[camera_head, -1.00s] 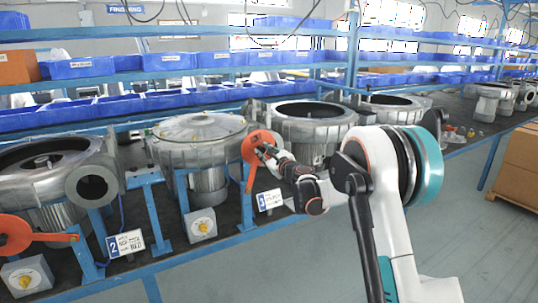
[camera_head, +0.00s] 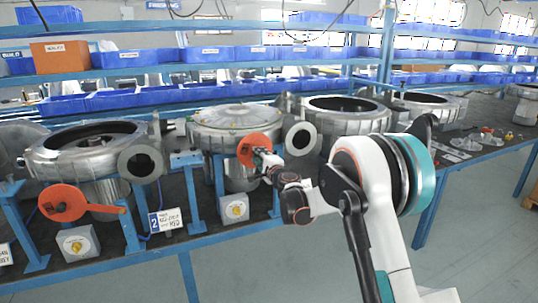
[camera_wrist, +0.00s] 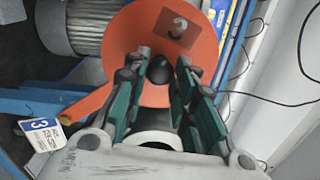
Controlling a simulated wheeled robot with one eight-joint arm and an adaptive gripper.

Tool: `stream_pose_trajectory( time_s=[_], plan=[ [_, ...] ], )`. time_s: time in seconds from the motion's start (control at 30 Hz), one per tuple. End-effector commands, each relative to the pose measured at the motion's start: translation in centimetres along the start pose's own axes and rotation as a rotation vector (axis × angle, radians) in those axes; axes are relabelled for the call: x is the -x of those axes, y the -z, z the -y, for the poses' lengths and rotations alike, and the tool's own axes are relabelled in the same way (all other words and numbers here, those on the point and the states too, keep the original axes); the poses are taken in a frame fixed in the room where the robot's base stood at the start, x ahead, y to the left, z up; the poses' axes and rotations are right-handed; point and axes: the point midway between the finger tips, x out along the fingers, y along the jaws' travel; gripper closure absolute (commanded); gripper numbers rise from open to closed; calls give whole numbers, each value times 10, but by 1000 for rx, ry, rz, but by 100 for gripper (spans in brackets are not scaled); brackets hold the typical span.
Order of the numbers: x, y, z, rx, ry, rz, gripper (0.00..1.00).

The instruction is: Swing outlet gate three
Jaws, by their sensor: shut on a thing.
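Gate three is an orange disc (camera_head: 249,146) on an arm, and it shows large with a "3" mark in the wrist view (camera_wrist: 147,35). In the head view the disc is left of the round outlet (camera_head: 302,139) of its blower (camera_head: 236,118), and the outlet's opening is uncovered. My gripper (camera_head: 262,158) is at the disc's front. In the wrist view its teal-padded fingers (camera_wrist: 160,75) are shut around the black knob (camera_wrist: 159,69) on the disc. The gate's orange arm (camera_wrist: 84,107) runs to the lower left there; in the head view my gripper mostly hides it.
Gate two (camera_head: 62,203) hangs left of its open outlet (camera_head: 140,163), with a number 2 plate (camera_head: 165,220) nearby. Gate three's plate (camera_wrist: 43,134) shows in the wrist view. Grey boxes with yellow knobs (camera_head: 235,208) line the bench front. Blue shelves stand behind; floor is clear in front.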

Motion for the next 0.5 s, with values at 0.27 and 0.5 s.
stream_pose_trajectory(
  time_s=[0.27, 0.5],
  plan=[
    [-6, -26, -39, 245, 0, 4, 100],
    [-6, -39, -66, 406, 0, 3, 100]
  ],
)
